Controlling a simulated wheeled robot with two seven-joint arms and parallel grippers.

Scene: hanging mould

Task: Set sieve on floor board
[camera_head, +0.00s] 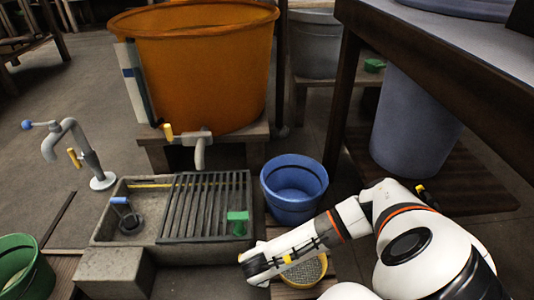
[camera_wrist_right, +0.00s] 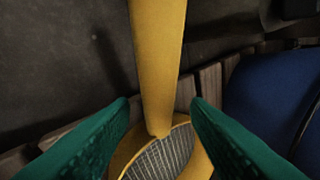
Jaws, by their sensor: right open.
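The sieve is yellow with a round grey mesh. In the head view its bowl (camera_head: 306,271) sits low beside my right forearm, over the wooden slats of the floor board (camera_head: 291,293). In the right wrist view the sieve (camera_wrist_right: 160,60) shows its long yellow handle passing between my right gripper's (camera_wrist_right: 160,103) green fingers, with the mesh bowl below. The fingers are open, with gaps on both sides of the handle. Whether the bowl rests fully on the slats is hard to tell. My left gripper is not in view.
A blue bucket (camera_head: 294,190) stands just behind the sieve. A stone sink (camera_head: 137,245) with a slatted rack (camera_head: 205,208) is to the left. A large orange tub (camera_head: 200,75) stands behind on a wooden stand. A dark table (camera_head: 440,60) is at right.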

